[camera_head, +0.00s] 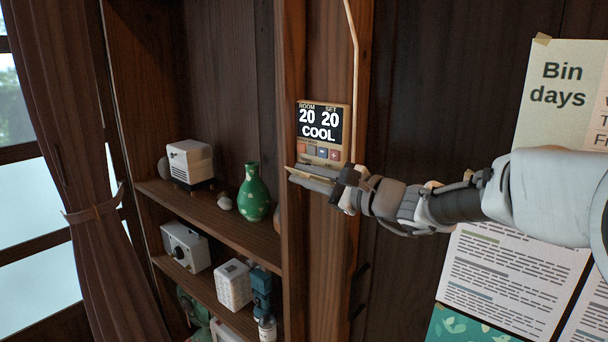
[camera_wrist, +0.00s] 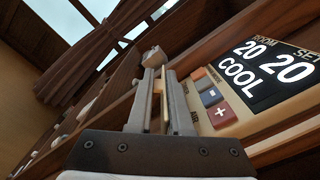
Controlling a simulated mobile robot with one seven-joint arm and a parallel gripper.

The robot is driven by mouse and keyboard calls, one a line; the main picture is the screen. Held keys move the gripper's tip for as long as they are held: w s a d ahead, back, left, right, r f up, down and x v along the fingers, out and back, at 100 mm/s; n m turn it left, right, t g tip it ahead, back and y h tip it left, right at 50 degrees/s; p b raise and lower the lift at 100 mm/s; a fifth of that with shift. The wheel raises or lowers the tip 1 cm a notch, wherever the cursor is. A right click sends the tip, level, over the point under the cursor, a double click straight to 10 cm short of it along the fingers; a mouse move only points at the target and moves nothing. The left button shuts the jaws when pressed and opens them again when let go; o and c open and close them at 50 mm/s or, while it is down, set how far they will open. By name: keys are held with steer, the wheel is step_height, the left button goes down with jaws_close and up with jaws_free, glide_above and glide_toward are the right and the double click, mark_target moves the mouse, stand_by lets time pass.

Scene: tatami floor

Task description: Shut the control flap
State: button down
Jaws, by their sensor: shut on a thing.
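The control unit (camera_head: 323,132) is a tan box on a wooden post, with a dark display reading ROOM 20, SET 20 and COOL. It also shows in the wrist view (camera_wrist: 262,78). Its row of small buttons (camera_head: 321,153) below the display is uncovered. The control flap (camera_wrist: 164,86) is a thin tan plate, swung out from the unit's lower edge and seen nearly edge-on. My gripper (camera_head: 298,174) is just below the unit. In the wrist view my gripper (camera_wrist: 160,78) is shut on the flap, which stands between its two fingers. The fingers partly hide the flap.
Left of the post, shelves (camera_head: 215,215) hold a green vase (camera_head: 254,192), a white box-shaped device (camera_head: 190,161) and other small items. A pale conduit (camera_head: 355,70) runs up from the unit. Papers (camera_head: 515,265) hang on the right wall behind my arm. A curtain (camera_head: 75,150) hangs at far left.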

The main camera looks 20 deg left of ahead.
steer(key=m, duration=0.1)
steer(key=m+p, duration=0.2)
steer(key=shift+w+d+r, duration=0.15)
steer(key=shift+w+r, duration=0.15)
steer(key=shift+r, duration=0.1)
steer(key=shift+w+d+m+p, duration=0.15)
steer(key=shift+m+p, duration=0.3)
steer(key=shift+m, duration=0.35)
steer(key=c, duration=1)
jaws_free()
steer(key=shift+o, duration=0.5)
steer(key=shift+r, duration=0.15)
